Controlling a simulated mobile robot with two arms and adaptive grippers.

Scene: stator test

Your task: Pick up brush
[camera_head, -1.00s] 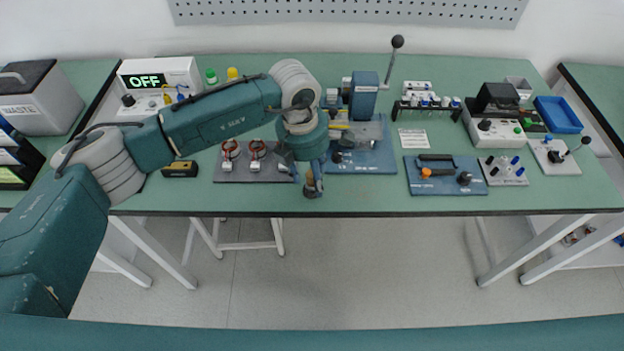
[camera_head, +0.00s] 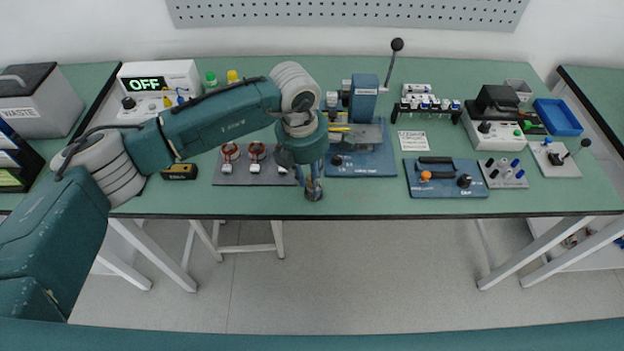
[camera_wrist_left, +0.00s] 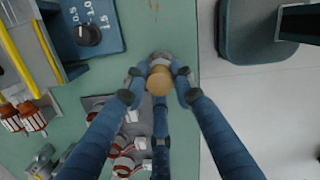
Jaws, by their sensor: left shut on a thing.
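The brush (camera_wrist_left: 159,81) shows in the left wrist view as a tan, round-ended piece between the fingertips. A grey part lies just beyond it, and the rest is hidden by the fingers. In the head view the brush (camera_head: 313,194) is a small dark shape at the bench's front edge area, below my left gripper (camera_head: 313,182). My left gripper (camera_wrist_left: 158,76) points down, with its blue fingers shut on the brush. Whether the brush still touches the bench top is unclear. My right gripper is in neither view.
A blue-based press fixture (camera_head: 360,160) with a tall lever stands just right of the gripper. A grey plate with red coils (camera_head: 240,176) lies to its left. A blue panel with an orange knob (camera_head: 447,188) is farther right. The bench's front edge (camera_head: 400,215) is close.

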